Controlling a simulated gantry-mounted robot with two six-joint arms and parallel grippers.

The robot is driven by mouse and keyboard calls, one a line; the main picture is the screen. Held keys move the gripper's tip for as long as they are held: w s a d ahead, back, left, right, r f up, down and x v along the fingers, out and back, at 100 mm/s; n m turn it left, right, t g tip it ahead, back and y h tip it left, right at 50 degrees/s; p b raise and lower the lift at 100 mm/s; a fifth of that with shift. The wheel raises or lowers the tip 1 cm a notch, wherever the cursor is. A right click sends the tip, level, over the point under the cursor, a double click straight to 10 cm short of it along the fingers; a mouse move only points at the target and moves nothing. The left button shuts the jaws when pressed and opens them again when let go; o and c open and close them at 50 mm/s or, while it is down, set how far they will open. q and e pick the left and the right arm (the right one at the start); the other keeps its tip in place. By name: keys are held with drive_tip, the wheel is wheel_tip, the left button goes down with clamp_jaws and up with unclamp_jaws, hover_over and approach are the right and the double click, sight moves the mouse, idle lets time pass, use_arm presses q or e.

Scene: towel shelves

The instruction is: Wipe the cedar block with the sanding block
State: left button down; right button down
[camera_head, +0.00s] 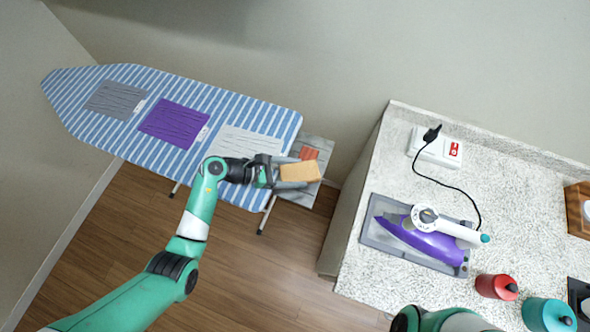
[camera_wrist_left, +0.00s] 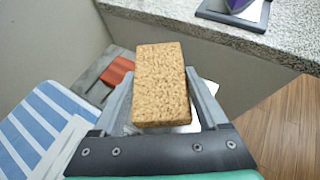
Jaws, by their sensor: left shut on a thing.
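My left gripper (camera_head: 296,172) is shut on a tan, speckled block, which I take to be the sanding block (camera_head: 300,172). The sanding block (camera_wrist_left: 160,85) fills the space between both fingers in the left wrist view. A flat reddish-orange piece, which looks like the cedar block (camera_head: 310,153), lies on a grey surface just beyond the held block. It also shows in the left wrist view (camera_wrist_left: 118,72), partly hidden by a finger. My right gripper is out of view.
A striped ironing board (camera_head: 232,109) with grey, purple and white cloths stands left of the grey surface (camera_head: 322,146). A speckled counter (camera_head: 400,155) at right holds a purple iron (camera_head: 420,236), a white power strip (camera_head: 428,150) and red and teal containers.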

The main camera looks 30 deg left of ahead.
use_arm(q)
drive_tip(key=shift+r+p, duration=2.15)
drive_tip(key=shift+r, duration=0.5)
wheel_tip(320, 180, up, 3)
drive_tip(key=p, duration=0.3)
drive_tip(key=shift+r, duration=0.1)
